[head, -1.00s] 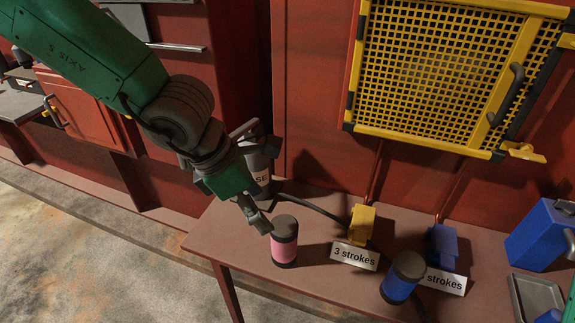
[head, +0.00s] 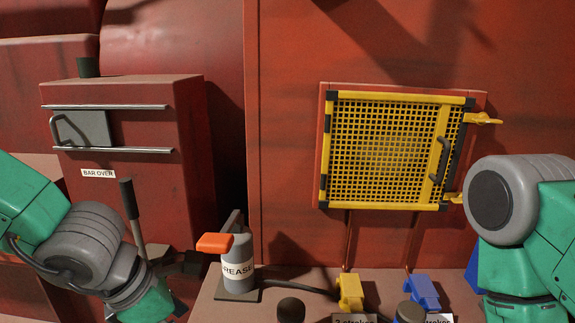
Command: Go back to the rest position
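My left arm comes in from the left in the head view. Its green wrist sits low, left of the grease pump, and the dark gripper (head: 182,282) shows only in part beside it. I cannot tell whether its fingers are open or shut. My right arm shows at the right edge, in front of the wall right of the yellow mesh guard; its gripper is out of view.
A grease pump (head: 239,264) with an orange handle (head: 214,242) stands on the bench. A dark canister top (head: 290,310), a yellow block (head: 350,291) and a blue block (head: 422,291) are along the lower edge. The yellow mesh guard (head: 390,150) and a BAR OVER cabinet (head: 150,110) stand behind.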

